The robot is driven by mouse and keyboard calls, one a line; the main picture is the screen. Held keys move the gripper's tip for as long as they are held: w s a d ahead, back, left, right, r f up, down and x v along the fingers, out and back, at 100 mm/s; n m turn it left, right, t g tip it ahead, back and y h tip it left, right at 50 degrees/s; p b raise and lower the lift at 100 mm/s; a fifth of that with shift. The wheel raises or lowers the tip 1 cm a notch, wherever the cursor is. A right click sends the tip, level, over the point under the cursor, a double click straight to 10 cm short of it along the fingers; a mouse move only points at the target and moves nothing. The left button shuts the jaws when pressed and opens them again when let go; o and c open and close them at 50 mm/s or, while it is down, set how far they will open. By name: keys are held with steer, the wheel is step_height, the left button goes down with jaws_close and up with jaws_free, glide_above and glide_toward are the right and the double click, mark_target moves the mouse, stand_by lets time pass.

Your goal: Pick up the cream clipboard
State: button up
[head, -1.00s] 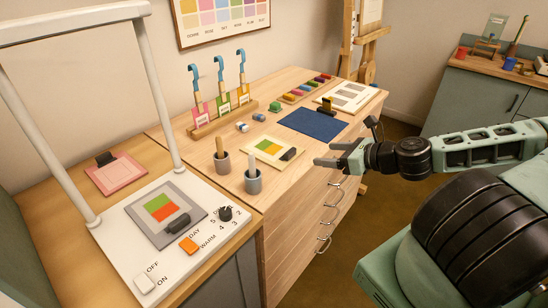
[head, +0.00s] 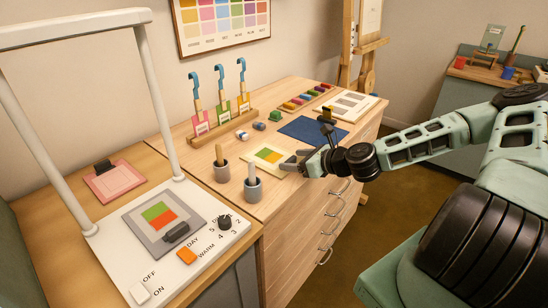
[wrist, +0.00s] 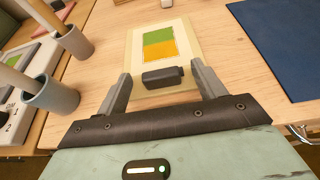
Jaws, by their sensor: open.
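The cream clipboard (head: 263,152) lies flat on the wooden table. It bears a green and yellow-orange swatch and a dark clip at its near end. It also shows in the wrist view (wrist: 186,56), with its clip (wrist: 163,77) between my fingers' tips. My gripper (head: 291,161) is open, its two fingers at either side of the clipboard's near end. In the wrist view my gripper (wrist: 163,80) looks empty. I cannot tell whether the fingers touch the board. In the head view my gripper hides the clip end.
Two grey cups with sticks, the nearer one (head: 253,190) included, stand left of the clipboard. A blue mat (head: 313,130) lies behind and right. A white light box (head: 120,240) with a tall frame stands at the left. A pink clipboard (head: 116,183) lies beyond it.

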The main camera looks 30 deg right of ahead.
mark_target(272, 155)
steer(key=shift+x, duration=1.25)
steer(key=c, duration=1.1)
steer(key=shift+r, duration=0.1)
steer(key=shift+c, duration=0.2)
